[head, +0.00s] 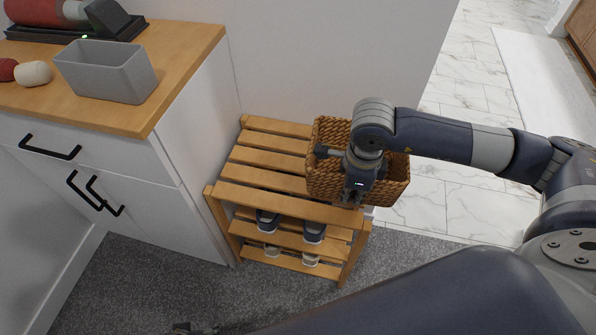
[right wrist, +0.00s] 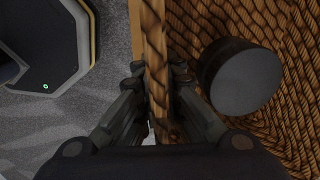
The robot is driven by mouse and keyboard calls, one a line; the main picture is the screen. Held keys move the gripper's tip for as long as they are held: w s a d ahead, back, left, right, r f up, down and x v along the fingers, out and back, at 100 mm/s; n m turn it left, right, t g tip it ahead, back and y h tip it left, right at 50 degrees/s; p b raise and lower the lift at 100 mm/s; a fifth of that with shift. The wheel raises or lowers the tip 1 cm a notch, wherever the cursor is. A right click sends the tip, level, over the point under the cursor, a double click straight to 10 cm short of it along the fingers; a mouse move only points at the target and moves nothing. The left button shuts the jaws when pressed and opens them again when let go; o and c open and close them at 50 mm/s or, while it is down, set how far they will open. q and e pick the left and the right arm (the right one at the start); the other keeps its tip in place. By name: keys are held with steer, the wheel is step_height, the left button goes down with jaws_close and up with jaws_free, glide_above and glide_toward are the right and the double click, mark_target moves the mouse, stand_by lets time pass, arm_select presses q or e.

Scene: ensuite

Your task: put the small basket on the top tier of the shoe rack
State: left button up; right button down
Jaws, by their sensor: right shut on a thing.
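The small brown woven basket (head: 393,186) is at the right end of the slatted wooden shoe rack (head: 270,143), partly over its top tier and jutting past its right side. I cannot tell whether it rests on the slats. My right gripper (head: 353,196) points down and is shut on the basket's near rim; the right wrist view shows the rim (right wrist: 153,40) between the fingers (right wrist: 158,85). A dark tip at the bottom edge of the head view looks like my left gripper (head: 190,328); its jaws are unclear.
Shoes (head: 314,232) stand on the rack's lower tiers. The top tier's left part is bare. A white cabinet (head: 175,150) stands close on the left, with a grey bin (head: 107,75) on top. A wall is behind. A dark round thing (right wrist: 243,78) shows against the basket's inside.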

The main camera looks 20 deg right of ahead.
steer(key=shift+w+f, duration=0.15)
steer(key=shift+f, duration=0.05)
steer(key=shift+w+a+m, duration=0.1)
steer(key=shift+w+m, duration=0.05)
steer(key=shift+m, duration=0.15)
glide_above(291, 186)
steer(key=shift+s+d+f, duration=0.25)
steer(key=shift+s+f, duration=0.2)
steer(key=shift+f, duration=0.2)
steer(key=shift+w+a, duration=0.35)
steer(key=shift+w, duration=0.05)
step_height(291, 186, down, 4)
steer(key=shift+r+b, duration=0.25)
steer(key=shift+b, duration=0.15)
steer(key=shift+f, duration=0.15)
steer(key=c, duration=1.8)
jaws_free()
arm_select(q)
steer(key=r, duration=0.1)
steer(key=w+r, duration=0.1)
steer(key=r, duration=0.1)
steer(key=shift+w+r, duration=0.1)
arm_select(e)
steer(key=shift+o, duration=0.2)
